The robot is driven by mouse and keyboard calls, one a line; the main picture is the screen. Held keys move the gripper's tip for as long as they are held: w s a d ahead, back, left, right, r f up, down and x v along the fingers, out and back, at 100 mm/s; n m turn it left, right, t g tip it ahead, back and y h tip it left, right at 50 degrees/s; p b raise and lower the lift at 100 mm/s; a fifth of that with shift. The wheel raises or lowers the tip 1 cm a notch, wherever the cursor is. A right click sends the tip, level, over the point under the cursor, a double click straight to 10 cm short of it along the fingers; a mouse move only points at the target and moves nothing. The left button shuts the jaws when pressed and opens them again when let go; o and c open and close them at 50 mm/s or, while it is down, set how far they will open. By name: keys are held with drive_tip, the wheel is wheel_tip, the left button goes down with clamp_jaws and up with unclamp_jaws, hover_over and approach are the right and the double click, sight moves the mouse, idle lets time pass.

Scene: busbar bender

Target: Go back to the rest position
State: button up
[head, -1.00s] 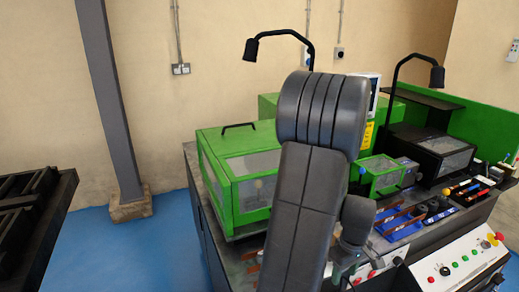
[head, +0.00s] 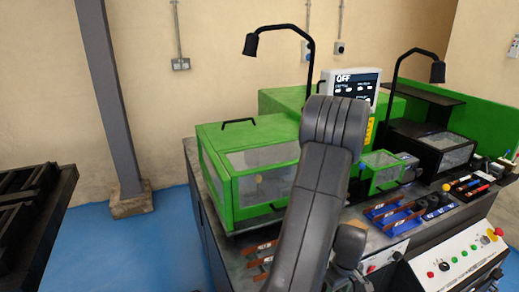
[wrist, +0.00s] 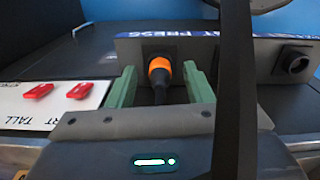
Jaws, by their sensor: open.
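My gripper (wrist: 159,72) shows in the wrist view with its two green fingers apart. A black piece with an orange collar (wrist: 160,68) stands in the gap between the fingers, against a grey block with a blue lettered edge. I see space on both sides of it. In the head view my arm stands in front of the bench, and my fingers cannot be made out there.
The green bender with its clear-windowed guard (head: 250,170) stands left of my arm. A screen (head: 348,85) reads OFF. Two black lamps (head: 250,45) rise over the bench. Red blocks (wrist: 80,90) lie on a white plate. Blue floor (head: 140,250) is clear at left.

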wheel_tip(320, 180, up, 2)
drive_tip(key=shift+r+p, duration=0.1)
drive_tip(key=shift+p, duration=1)
drive_tip(key=shift+r+p, duration=0.35)
drive_tip(key=shift+p, duration=0.5)
drive_tip(key=shift+r+p, duration=0.3)
drive_tip(key=shift+p, duration=0.05)
drive_tip(key=shift+r+p, duration=0.35)
drive_tip(key=shift+r, duration=0.15)
